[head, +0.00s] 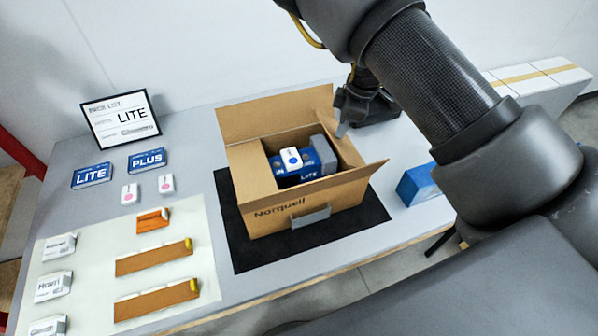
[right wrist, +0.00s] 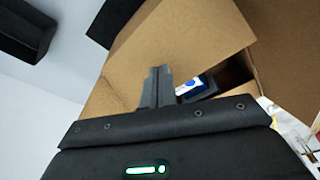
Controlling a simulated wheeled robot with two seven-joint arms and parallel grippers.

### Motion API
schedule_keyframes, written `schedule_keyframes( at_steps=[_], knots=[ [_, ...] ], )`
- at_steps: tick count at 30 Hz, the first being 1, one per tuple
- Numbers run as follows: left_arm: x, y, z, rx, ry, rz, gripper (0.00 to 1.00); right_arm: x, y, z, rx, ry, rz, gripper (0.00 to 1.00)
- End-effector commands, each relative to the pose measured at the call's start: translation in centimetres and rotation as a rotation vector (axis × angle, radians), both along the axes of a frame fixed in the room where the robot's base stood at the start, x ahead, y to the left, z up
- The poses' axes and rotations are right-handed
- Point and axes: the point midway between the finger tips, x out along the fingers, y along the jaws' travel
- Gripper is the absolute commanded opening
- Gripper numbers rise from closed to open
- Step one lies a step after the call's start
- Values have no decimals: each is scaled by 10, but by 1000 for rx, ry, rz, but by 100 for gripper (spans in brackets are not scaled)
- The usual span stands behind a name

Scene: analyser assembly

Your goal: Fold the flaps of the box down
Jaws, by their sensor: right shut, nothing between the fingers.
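The open cardboard box (head: 277,217) stands on a black mat, its printed front toward me. Its back flap (head: 275,115) stands up. My right gripper (head: 341,130) is shut and empty at the box's back right corner, close to the back flap. Its fingers (right wrist: 157,88) show against cardboard; contact is unclear. My left gripper is out of view.
A blue block (head: 418,184) stands right of the mat (head: 248,245). Left are a sign (head: 120,118), blue cards (head: 92,176), small white pieces (head: 130,194) and a pale sheet (head: 90,270) with orange-brown parts. A grey tab (head: 310,216) is on the box front.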

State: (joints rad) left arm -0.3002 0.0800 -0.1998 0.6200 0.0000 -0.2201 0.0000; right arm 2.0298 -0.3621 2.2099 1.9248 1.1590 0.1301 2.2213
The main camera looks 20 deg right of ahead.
Motion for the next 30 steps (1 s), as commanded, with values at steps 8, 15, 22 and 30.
schedule_keyframes(
  at_steps=[8, 15, 22, 30],
  knots=[
    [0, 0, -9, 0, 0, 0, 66, 0, 18, -16, 1, 2, 1, 0],
    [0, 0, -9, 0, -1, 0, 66, 0, 22, -19, 2, 1, -1, 0],
    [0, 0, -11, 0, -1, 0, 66, 0, 30, -33, 2, 1, 0, 0],
    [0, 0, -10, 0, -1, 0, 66, 0, 30, -33, 1, 1, -1, 0]
  ],
)
